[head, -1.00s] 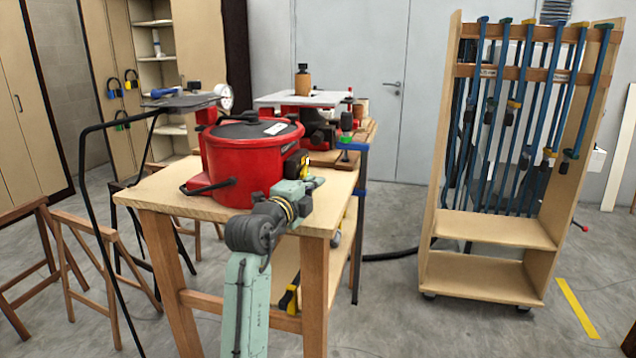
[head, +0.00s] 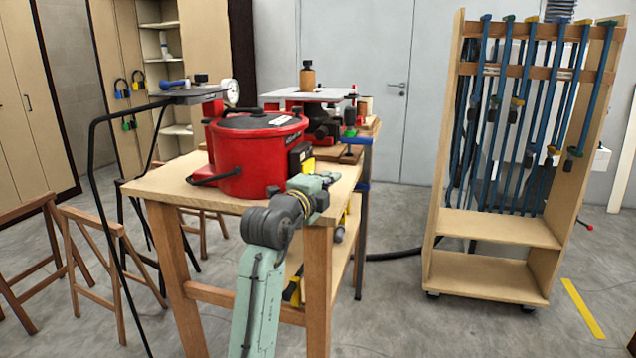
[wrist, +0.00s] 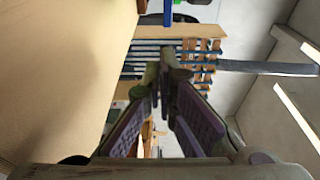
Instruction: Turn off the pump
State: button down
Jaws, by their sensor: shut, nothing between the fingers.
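A red pot-like vessel (head: 243,160) with a dark lid stands on a wooden workbench (head: 165,187); I take it to be the pump. A black box (head: 299,156) with a yellow part beside it sits at its right side. No switch can be made out. My gripper (head: 328,181) is just right of and below this box, in front of the bench's right edge. In the wrist view my gripper (wrist: 163,62) has its fingertips together with nothing between them. The pump is not clearly visible in the wrist view.
A dial gauge (head: 231,91) stands behind the vessel. A white plate with a brown bottle (head: 307,78) is on the bench behind. A wheeled clamp rack (head: 495,270) stands at right. Wooden trestles (head: 95,260) stand at left. Floor between bench and rack is mostly clear, with a black hose.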

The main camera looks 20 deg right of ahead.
jog(key=s+a, duration=0.1)
jog(key=a, duration=0.2)
jog(key=s+a+b, duration=0.1)
jog(key=a, duration=0.1)
jog(key=s+a+b, duration=0.1)
jog(key=a, duration=0.2)
jog(key=shift+s+a+f, duration=0.1)
jog(key=shift+s+a, duration=0.05)
jog(key=shift+a, duration=0.15)
